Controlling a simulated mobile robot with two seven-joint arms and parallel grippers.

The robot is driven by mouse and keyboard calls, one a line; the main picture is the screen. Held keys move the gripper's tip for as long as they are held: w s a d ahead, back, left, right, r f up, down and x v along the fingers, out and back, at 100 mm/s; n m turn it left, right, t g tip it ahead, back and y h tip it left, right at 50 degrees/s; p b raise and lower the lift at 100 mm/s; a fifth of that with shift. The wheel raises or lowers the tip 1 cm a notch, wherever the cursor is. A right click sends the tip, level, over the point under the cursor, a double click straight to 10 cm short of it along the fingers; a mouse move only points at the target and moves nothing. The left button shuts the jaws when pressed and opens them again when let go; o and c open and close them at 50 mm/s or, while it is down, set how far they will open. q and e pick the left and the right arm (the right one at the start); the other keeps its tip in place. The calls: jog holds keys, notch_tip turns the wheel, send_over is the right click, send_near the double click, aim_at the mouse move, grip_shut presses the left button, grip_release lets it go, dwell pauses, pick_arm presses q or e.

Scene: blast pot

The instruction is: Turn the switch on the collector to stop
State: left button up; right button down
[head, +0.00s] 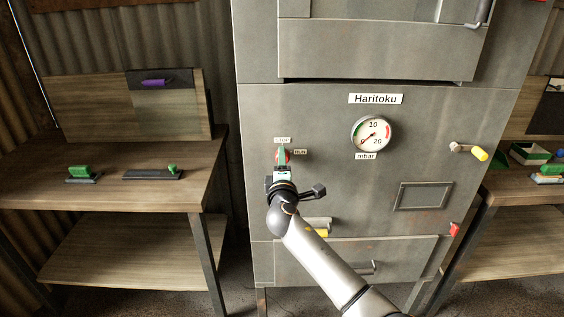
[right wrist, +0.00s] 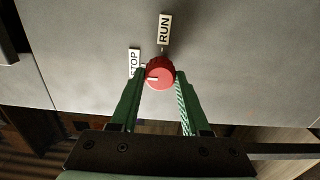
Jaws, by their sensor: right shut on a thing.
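The collector (head: 335,190) is a large grey metal cabinet in the middle of the head view. Its switch is a red round knob (right wrist: 161,73) on the front panel, largely hidden behind my gripper in the head view. In the right wrist view, a RUN label (right wrist: 164,29) is above the knob and a STOP label (right wrist: 134,61) is at its left, partly covered by a finger. The knob's white mark lies on its left side, the STOP label's side. My right gripper (head: 283,157) is shut on the knob with its green fingers on both sides. My left gripper is out of view.
A pressure gauge (head: 372,134) sits right of the switch under the Haritoku plate (head: 375,99). A yellow-handled lever (head: 479,154) sticks out at the panel's right. A wooden workbench (head: 120,195) with green-handled tools stands left; another bench stands right.

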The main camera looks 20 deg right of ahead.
jog(key=shift+c, duration=1.9)
grip_release()
jog(key=v, duration=1.2)
jog(key=shift+s, duration=0.25)
jog(key=shift+a, duration=0.1)
jog(key=s+f+m+g+y, duration=0.2)
jog(key=s+f, duration=0.3)
jog(key=f, duration=0.5)
jog(key=s+f+m+g+y, duration=0.25)
jog(key=s+f, duration=0.25)
jog(key=f, duration=0.5)
jog(key=s+f+m+g+y, duration=0.1)
jog(key=s+f+m, duration=0.3)
jog(key=s, duration=0.6)
jog(key=s+f+m+g+y, duration=0.2)
jog(key=s+f+m, duration=0.2)
jog(key=s+f, duration=0.4)
jog(key=shift+s+f+g, duration=0.25)
jog(key=shift+s+g, duration=0.1)
jog(key=shift+s, duration=0.75)
